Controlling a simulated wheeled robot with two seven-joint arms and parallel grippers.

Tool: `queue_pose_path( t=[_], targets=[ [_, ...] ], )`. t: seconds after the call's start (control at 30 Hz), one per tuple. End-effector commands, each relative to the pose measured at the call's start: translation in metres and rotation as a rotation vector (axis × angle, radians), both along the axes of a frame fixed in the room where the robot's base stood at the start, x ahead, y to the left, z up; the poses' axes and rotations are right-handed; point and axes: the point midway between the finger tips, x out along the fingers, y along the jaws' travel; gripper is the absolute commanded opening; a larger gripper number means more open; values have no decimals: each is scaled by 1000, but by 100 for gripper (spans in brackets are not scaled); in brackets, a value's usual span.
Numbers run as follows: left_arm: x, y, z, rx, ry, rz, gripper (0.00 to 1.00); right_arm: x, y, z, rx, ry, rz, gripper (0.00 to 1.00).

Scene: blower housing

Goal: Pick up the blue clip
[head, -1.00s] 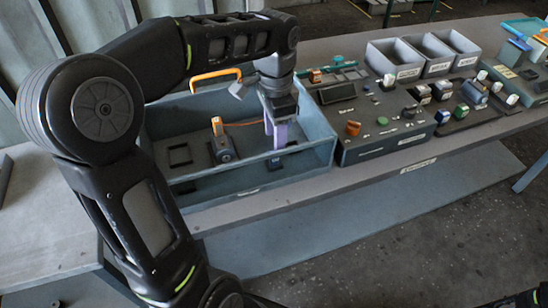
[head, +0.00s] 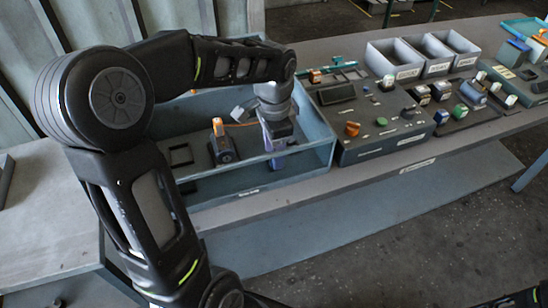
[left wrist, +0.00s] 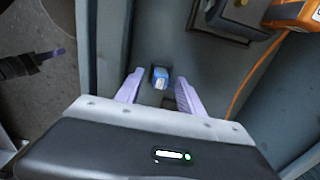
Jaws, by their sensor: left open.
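The blue clip (left wrist: 160,78) sits in a small dark slot on the floor of the grey-blue bin (head: 250,190). In the left wrist view it lies between the two pale purple fingers, near their tips, with a gap on each side. My left gripper (head: 272,146) is open and points down into the right part of the bin. It also shows in the left wrist view (left wrist: 160,84), with nothing held. In the head view the gripper mostly hides the clip.
An orange-and-dark tool (head: 222,142) stands in the bin left of my gripper, with an orange cord. The bin walls rise close around the gripper. A dark panel (head: 375,125) with knobs and small grey trays (head: 380,58) stand to the right.

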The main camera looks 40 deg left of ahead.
Motion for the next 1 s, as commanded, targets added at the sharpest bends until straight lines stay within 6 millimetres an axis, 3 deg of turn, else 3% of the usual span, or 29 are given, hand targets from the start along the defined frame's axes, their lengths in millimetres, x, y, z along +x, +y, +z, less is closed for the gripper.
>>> queue_pose_path(
  t=[0.37,0.9,1.0],
  targets=[
    [0,0,0,0,0,0,45,0,0,0,0,0,0,36],
    [0,0,0,0,0,0,2,0,0,0,0,0,0,36],
    [0,0,0,0,0,0,0,0,0,0,0,0,0,36]
  ],
)
